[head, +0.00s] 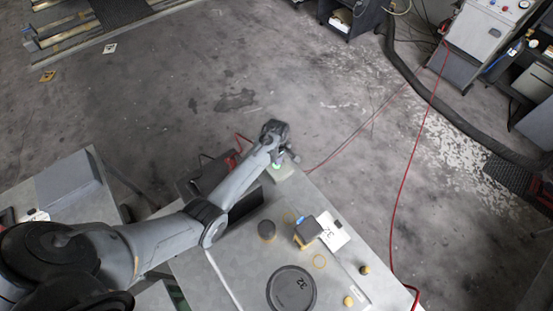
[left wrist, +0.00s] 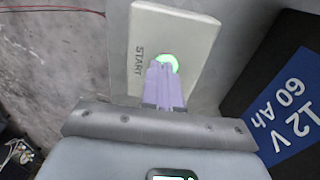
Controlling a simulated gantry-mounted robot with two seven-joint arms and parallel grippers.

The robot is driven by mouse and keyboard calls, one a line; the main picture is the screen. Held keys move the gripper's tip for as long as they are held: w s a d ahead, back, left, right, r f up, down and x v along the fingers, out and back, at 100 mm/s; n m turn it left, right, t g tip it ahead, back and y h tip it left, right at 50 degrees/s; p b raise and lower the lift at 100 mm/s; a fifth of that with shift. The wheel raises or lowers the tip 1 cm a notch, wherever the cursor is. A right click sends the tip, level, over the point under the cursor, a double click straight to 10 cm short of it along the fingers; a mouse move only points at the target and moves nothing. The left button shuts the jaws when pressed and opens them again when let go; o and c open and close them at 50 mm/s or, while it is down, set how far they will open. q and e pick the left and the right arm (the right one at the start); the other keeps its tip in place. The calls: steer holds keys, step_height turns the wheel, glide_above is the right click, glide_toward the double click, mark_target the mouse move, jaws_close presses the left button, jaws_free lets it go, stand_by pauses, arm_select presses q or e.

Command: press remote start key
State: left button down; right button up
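The remote start key is a pale box marked START (left wrist: 140,30) with a lit green round button (left wrist: 167,61) in the left wrist view. In the head view the box (head: 287,173) sits at the far corner of the grey table, with a green glow beside my gripper. My left gripper (head: 281,160) reaches down over it. In the left wrist view its purple fingers (left wrist: 164,72) are together, with nothing between them, and their tips overlap the lower part of the button. I cannot tell whether they touch or press it. My right gripper is not in view.
A dark battery labelled 12 V 60 Ah (left wrist: 285,100) stands close on the right in the wrist view. The table (head: 235,270) also holds a black round lid (head: 291,289), a small dark-and-yellow block (head: 307,231) and a white card (head: 333,233). A red cable (head: 398,195) crosses the floor.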

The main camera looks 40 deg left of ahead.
arm_select(q)
steer(key=shift+s+f, duration=0.45)
steer(key=shift+f, duration=0.15)
steer(key=shift+w+r+p, duration=0.1)
steer(key=shift+r+p, duration=0.4)
steer(key=shift+p, duration=0.05)
steer(key=r+p, duration=0.4)
steer(key=shift+w+r+p, duration=0.2)
steer(key=shift+r+p, duration=0.15)
step_height(320, 180, up, 10)
steer(key=shift+w+f+b, duration=0.15)
steer(key=shift+f+b, duration=0.1)
steer(key=shift+b, duration=0.2)
